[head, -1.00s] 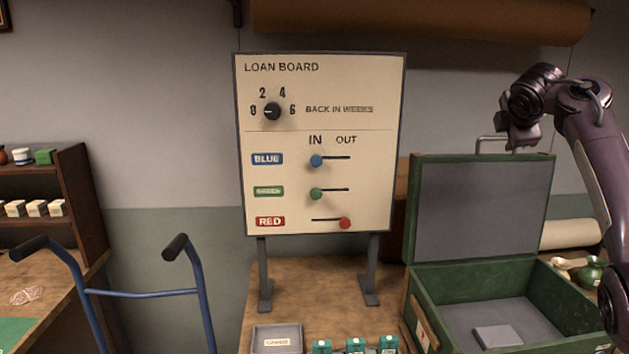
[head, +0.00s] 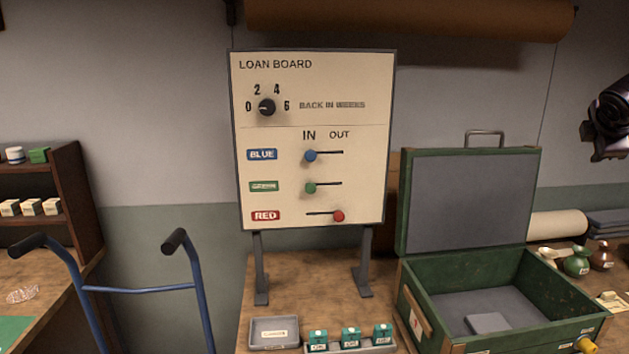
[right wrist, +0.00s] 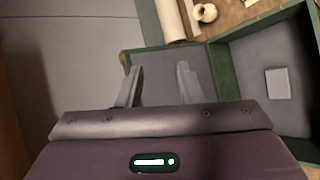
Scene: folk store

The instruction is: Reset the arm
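My right arm's dark end (head: 610,115) shows at the right edge of the head view, raised beside the green case's lid and partly cut off. In the right wrist view my right gripper (right wrist: 159,78) has its two grey fingers spread apart with nothing between them. The open green case (right wrist: 223,95) lies beyond the fingers. My left gripper is not in the head view.
The loan board (head: 310,130) stands on a wooden table. The green case (head: 415,305) is open, with a grey block (head: 489,323) inside. A grey tray (head: 274,345) and several small teal boxes (head: 351,338) are in front. A blue hand truck (head: 140,290) stands left.

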